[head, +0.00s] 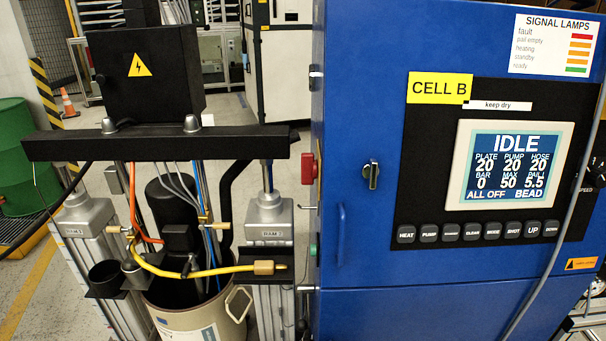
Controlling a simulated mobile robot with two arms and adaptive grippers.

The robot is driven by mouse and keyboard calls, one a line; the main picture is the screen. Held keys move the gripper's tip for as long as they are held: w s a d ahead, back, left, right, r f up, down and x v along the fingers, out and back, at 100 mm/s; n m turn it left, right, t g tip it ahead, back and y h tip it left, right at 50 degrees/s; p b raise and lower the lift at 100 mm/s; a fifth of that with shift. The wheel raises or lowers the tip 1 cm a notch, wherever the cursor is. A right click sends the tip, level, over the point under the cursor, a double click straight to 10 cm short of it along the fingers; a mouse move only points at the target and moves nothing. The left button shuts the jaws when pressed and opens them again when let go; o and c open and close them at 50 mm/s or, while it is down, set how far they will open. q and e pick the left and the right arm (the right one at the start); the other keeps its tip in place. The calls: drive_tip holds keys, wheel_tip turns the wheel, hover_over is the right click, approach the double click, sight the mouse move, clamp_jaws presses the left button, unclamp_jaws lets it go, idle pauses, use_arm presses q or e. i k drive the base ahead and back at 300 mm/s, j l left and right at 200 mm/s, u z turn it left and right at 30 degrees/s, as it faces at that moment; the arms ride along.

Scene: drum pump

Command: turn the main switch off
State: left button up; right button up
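A red block-shaped handle or switch (309,168) sticks out from the left edge of the blue cabinet (345,270). A small dark rotary handle with a metallic face (371,174) sits on the cabinet front, its grip close to vertical. No label shows which of these is the main switch, and I cannot read an on or off position. The display screen (516,166) is lit and reads IDLE and ALL OFF. Neither of my grippers is in view.
A drum pump frame with a black crossbar (250,143) and a pail (200,318) stands left of the cabinet. Hoses and a yellow lance (205,271) hang there. A grey cable (560,235) crosses the cabinet's right side. A green drum (20,150) stands far left.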

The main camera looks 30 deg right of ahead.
sight(308, 165)
drive_tip(key=i+j+z, duration=0.15)
drive_tip(key=z, duration=0.3)
drive_tip(key=i+j+z, duration=0.2)
drive_tip(key=z, duration=0.25)
drive_tip(key=i+j+z, duration=0.15)
drive_tip(key=j+z, duration=0.15)
drive_tip(key=z, duration=0.15)
